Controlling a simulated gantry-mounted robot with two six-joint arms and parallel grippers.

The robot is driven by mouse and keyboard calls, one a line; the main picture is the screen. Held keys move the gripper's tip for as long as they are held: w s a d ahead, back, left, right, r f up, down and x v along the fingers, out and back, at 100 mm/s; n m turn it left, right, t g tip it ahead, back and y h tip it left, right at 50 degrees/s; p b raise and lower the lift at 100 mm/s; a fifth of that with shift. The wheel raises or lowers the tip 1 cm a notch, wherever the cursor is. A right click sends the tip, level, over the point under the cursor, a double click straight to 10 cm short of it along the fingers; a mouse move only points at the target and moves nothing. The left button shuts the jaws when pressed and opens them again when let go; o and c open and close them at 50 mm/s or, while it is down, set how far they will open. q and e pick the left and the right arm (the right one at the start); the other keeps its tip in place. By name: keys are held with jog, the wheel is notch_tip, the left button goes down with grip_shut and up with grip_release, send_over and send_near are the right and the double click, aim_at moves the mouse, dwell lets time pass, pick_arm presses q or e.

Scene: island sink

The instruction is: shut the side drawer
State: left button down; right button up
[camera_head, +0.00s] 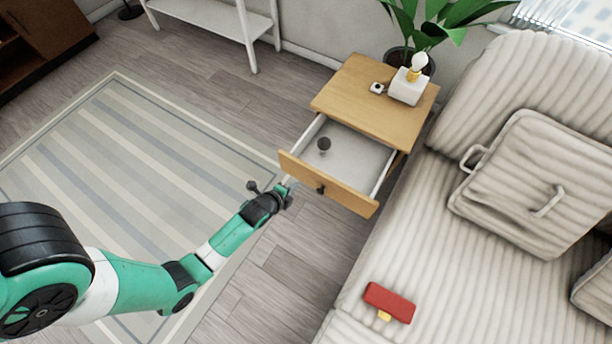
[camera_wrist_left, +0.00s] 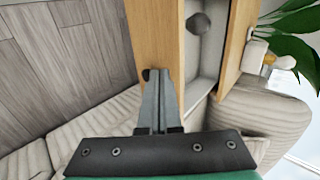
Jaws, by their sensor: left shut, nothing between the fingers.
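The side drawer (camera_head: 359,160) is pulled well out of the wooden side table (camera_head: 362,97). Its front panel (camera_head: 330,184) carries a small dark knob (camera_head: 320,190). A dark round object (camera_head: 324,144) lies inside the drawer. My left gripper (camera_head: 289,183) is at the left end of the front panel, on its outer side. In the left wrist view, the shut fingertips (camera_wrist_left: 161,76) overlap the wooden drawer front (camera_wrist_left: 152,40), with the knob (camera_wrist_left: 146,75) partly hidden beside them. I cannot tell whether they touch the panel. My right gripper is not in view.
A beige sofa (camera_head: 445,240) stands close to the right of the drawer, with a red object (camera_head: 389,302) on its seat. A white lamp (camera_head: 408,87) stands on the table top, and a plant (camera_head: 430,30) is behind. The floor in front is clear, with a striped rug (camera_head: 130,170) to the left.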

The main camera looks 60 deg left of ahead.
aim_at(311, 172)
pick_arm(q)
jog(key=w+a+f+b, duration=0.1)
jog(key=w, duration=0.1)
jog(key=w+a+f+b, duration=0.1)
jog(key=w+b, duration=0.1)
jog(key=w, duration=0.1)
jog(key=w+a+f+b, duration=0.2)
jog(key=shift+w, duration=0.2)
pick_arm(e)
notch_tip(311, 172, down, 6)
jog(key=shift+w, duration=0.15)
